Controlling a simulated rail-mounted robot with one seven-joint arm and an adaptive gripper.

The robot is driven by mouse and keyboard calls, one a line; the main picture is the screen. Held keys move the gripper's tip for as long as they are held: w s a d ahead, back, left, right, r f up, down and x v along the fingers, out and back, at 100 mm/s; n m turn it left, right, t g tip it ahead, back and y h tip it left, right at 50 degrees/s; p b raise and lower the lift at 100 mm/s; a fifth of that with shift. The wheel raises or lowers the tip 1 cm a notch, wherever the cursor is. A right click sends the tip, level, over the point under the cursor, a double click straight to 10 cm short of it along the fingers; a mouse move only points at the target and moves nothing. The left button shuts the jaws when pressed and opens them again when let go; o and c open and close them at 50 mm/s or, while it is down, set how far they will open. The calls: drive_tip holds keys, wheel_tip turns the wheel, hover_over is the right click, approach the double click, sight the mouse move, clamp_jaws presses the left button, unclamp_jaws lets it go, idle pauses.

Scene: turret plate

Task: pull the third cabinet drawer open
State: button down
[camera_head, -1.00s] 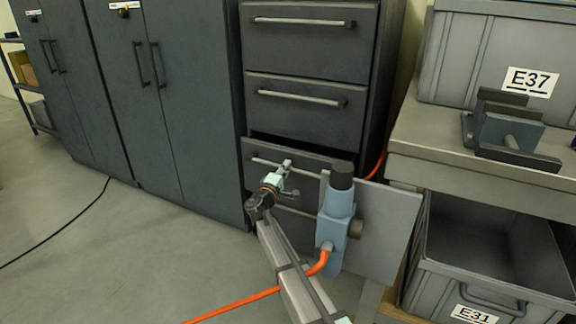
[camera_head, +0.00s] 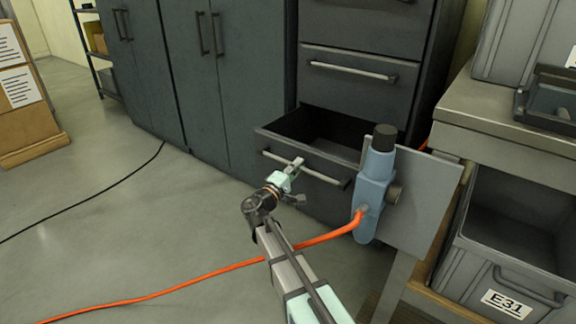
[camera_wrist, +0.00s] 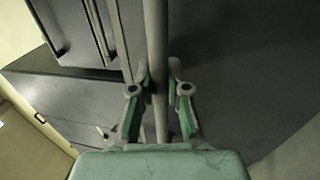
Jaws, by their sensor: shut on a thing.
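The third cabinet drawer (camera_head: 272,137) stands well out from the dark cabinet in the head view, and its empty inside shows. Its long metal handle (camera_head: 322,176) runs across the front. My gripper (camera_head: 293,171) is at the left-middle part of this handle. In the wrist view the handle bar (camera_wrist: 158,60) passes between the two green-and-grey fingers of my gripper (camera_wrist: 160,88), which are shut on it. The drawer above (camera_head: 360,85) is closed.
A blue-grey device (camera_head: 372,190) on a flat panel (camera_head: 425,200) stands just right of the drawer front. An orange cable (camera_head: 200,274) crosses the floor. A workbench (camera_head: 490,115) with a grey crate (camera_head: 515,240) below is at the right.

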drive_tip(key=c, duration=1.1)
unclamp_jaws()
drive_tip(key=shift+c, duration=0.2)
drive_tip(key=shift+a, duration=0.1)
drive_tip(key=v, duration=1.2)
drive_tip(key=shift+f, duration=0.15)
